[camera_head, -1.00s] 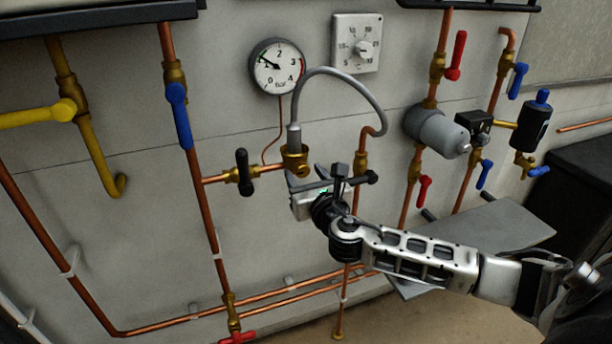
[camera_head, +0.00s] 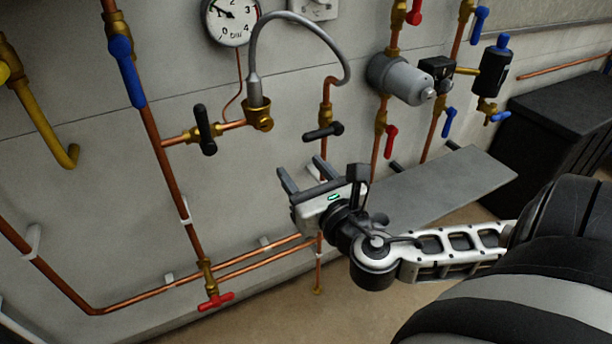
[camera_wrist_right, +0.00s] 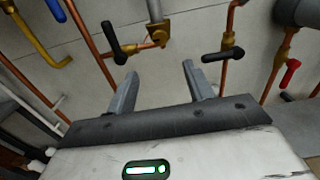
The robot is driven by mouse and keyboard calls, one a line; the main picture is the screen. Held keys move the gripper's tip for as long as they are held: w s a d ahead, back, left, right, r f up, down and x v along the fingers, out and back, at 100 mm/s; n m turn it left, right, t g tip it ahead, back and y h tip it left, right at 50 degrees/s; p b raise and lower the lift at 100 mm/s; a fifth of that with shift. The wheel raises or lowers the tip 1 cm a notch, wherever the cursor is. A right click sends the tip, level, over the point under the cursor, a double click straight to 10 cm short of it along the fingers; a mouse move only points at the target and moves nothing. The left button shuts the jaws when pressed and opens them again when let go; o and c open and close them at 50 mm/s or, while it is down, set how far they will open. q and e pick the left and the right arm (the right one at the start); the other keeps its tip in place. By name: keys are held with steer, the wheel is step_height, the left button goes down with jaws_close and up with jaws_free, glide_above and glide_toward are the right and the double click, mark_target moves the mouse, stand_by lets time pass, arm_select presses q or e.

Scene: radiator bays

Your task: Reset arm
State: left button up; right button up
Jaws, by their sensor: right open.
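My right gripper (camera_head: 302,170) is open and empty in the head view, below the brass fitting and in front of the wall. In the right wrist view its two fingers (camera_wrist_right: 158,85) stand apart with nothing between them. The black-handled valve on the left (camera_head: 205,130) and the black-handled valve on the right (camera_head: 323,132) are above the gripper and apart from it. A grey flexible hose (camera_head: 292,18) arches between the brass fitting (camera_head: 258,114) and the right-hand copper pipe. My left gripper is not in view.
A pressure gauge (camera_head: 231,20) hangs above. Blue-handled valve (camera_head: 126,70) and red-handled valve (camera_head: 216,301) are on the left pipe. A grey shelf (camera_head: 450,186) lies behind my right arm, beside a black cabinet (camera_head: 565,130). A grey cylinder (camera_head: 405,78) is at upper right.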

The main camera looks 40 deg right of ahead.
steer(key=shift+s, duration=0.2)
stand_by(0.4)
steer(key=s+a+f+m+g+y, duration=0.2)
steer(key=a+f+m+g, duration=0.1)
steer(key=f+m, duration=0.4)
steer(key=s+a+f+m+g+y, duration=0.1)
steer(key=a+f+m+g, duration=0.15)
steer(key=f+m, duration=0.5)
steer(key=s+a+f+m+g+y, duration=0.1)
steer(key=s+a+f+m+y, duration=0.1)
steer(key=a+f+m, duration=0.3)
steer(key=s+a+f+m+y, duration=0.2)
steer(key=s+a+f+m, duration=0.2)
steer(key=m, duration=0.7)
steer(key=shift+s+a+f+g, duration=0.15)
steer(key=shift+a+f+g, duration=0.25)
steer(key=shift+f, duration=0.5)
